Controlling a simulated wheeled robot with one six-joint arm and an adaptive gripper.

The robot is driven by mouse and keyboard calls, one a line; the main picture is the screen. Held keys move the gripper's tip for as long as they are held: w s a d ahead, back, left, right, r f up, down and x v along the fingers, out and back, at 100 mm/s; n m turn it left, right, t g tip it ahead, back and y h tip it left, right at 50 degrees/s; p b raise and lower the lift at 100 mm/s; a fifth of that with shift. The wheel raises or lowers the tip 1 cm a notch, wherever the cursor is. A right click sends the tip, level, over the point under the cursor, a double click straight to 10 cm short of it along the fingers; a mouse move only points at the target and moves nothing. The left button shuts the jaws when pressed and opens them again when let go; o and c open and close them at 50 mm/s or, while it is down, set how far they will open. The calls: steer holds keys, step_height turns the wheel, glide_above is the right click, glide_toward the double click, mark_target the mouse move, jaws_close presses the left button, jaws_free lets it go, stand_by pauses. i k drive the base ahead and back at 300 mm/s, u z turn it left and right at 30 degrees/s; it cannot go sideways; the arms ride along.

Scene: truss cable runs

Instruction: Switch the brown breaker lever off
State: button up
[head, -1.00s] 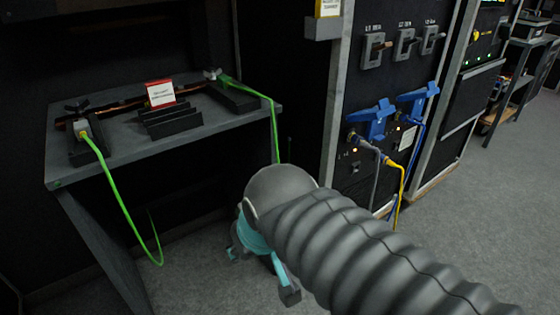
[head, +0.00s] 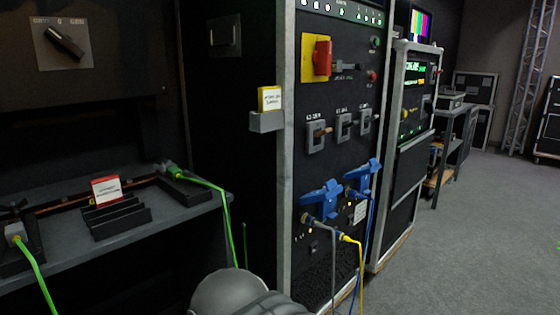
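The breaker panel is on the front of the black rack (head: 335,95) right of the picture's middle. Three breakers sit in a row on it. The left breaker (head: 316,137) has a brown lever (head: 322,133) that sticks out to the right. The middle breaker (head: 344,125) and the right breaker (head: 365,121) have grey or dark levers. The small labels above them are too small to read surely. My arm shows only as a grey rounded part at the bottom edge. My gripper is out of view.
A red rotary switch on a yellow plate (head: 319,58) is above the breakers. Blue connectors (head: 321,200) with grey, yellow and blue cables stick out below them. A grey shelf (head: 150,217) with green cables is at the left. Carpet floor at the right is free.

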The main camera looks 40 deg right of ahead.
mark_target(327, 131)
steer(key=u, duration=0.15)
steer(key=k, duration=0.75)
steer(key=z, duration=1.7)
steer(key=i, duration=0.5)
steer(key=z, duration=0.05)
